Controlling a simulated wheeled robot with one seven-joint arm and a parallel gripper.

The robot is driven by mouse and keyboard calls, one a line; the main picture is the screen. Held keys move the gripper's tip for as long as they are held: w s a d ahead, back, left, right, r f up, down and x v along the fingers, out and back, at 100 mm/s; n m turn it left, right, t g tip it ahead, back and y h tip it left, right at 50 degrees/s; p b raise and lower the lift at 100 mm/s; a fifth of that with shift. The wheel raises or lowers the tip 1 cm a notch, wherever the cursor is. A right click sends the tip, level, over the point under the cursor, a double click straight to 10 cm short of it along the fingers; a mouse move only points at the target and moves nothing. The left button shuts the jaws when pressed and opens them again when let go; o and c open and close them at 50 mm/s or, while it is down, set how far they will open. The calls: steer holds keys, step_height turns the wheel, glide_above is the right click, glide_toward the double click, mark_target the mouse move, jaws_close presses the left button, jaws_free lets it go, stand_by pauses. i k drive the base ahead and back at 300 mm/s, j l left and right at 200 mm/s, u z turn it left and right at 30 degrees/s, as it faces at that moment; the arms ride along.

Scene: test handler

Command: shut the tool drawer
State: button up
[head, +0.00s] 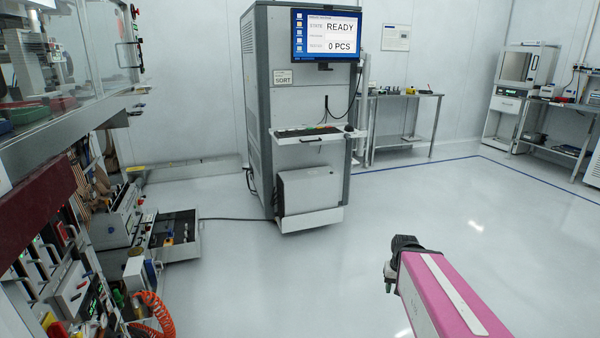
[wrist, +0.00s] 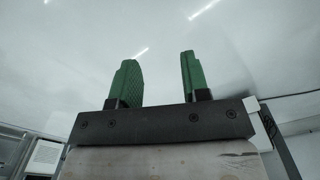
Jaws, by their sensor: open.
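The tool drawer (head: 180,252) stands pulled out, low down at the left of the head view, with several small tools lying in it. It juts from the lower part of the machine at the left. My gripper (wrist: 158,60) is open and empty in the wrist view, its two green fingers apart against a pale, plain background. In the head view my pink arm is at the lower right, well away from the drawer with bare floor between. The fingers cannot be made out there. The drawer does not show in the wrist view.
The machine (head: 60,110) fills the left side, with an orange coiled hose (head: 155,315) below the drawer. A grey cabinet (head: 262,110) with a screen and a keyboard shelf stands at the back middle. A dark cable runs across the floor from the drawer. The central floor is clear.

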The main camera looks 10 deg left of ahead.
mark_target(180, 250)
steer(key=i+u, duration=0.85)
steer(key=i+l+u, duration=0.25)
steer(key=u, duration=0.15)
steer(key=i+l+u, duration=0.4)
steer(key=i+j+u, duration=0.1)
steer(key=i+u, duration=0.25)
steer(key=i+j, duration=0.6)
steer(key=j+u, duration=0.05)
steer(key=j, duration=0.05)
